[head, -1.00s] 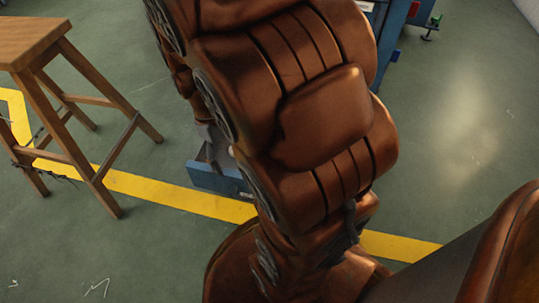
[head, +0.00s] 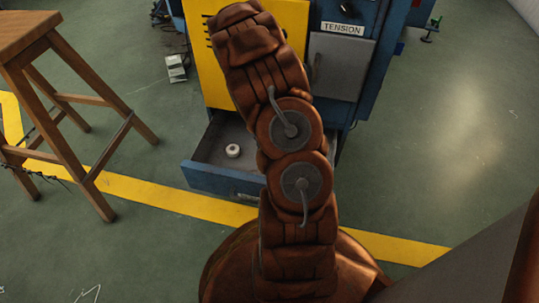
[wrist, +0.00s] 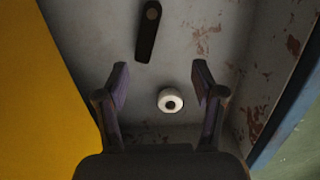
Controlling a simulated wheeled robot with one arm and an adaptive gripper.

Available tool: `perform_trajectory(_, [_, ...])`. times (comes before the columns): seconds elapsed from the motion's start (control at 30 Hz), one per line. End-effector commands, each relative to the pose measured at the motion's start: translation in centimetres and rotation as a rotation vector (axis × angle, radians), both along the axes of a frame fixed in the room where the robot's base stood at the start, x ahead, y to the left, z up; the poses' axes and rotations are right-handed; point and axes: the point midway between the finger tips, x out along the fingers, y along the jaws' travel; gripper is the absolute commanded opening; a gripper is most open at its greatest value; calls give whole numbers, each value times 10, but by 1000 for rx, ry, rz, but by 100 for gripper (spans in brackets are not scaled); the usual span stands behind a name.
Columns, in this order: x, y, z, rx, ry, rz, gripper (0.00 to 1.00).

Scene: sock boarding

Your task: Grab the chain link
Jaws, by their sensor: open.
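A dark, narrow bar with a hole at one end, which looks like the chain link (wrist: 148,33), lies on the grey floor of an open drawer (head: 213,143) in the wrist view. It lies ahead of my gripper (wrist: 160,80), a little left of the middle between the fingers. The two fingers are spread apart with nothing gripped. A white ring-shaped roll (wrist: 171,100) shows between and below the fingertips; it also shows in the drawer in the head view (head: 233,151). The chain link and my gripper are hidden in the head view.
The drawer belongs to a blue cabinet (head: 381,55) with a yellow panel (head: 203,65) and a "TENSION" label. The panel fills the left of the wrist view. A blue drawer edge (wrist: 290,110) runs along its right. A wooden stool (head: 28,38) stands at left.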

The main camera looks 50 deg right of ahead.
Motion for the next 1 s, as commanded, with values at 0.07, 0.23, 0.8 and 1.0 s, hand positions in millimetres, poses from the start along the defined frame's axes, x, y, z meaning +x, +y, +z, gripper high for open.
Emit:
perform_trajectory(0.07, [1, -10, -15, 1, -6, 17, 68])
perform_trajectory(0.23, [2, -19, -30, 4, -11, 44, 68])
perform_trajectory(0.8, [-4, -23, -88, 5, -11, 46, 68])
perform_trajectory(1.0, [-6, -25, -105, 4, -14, 46, 68])
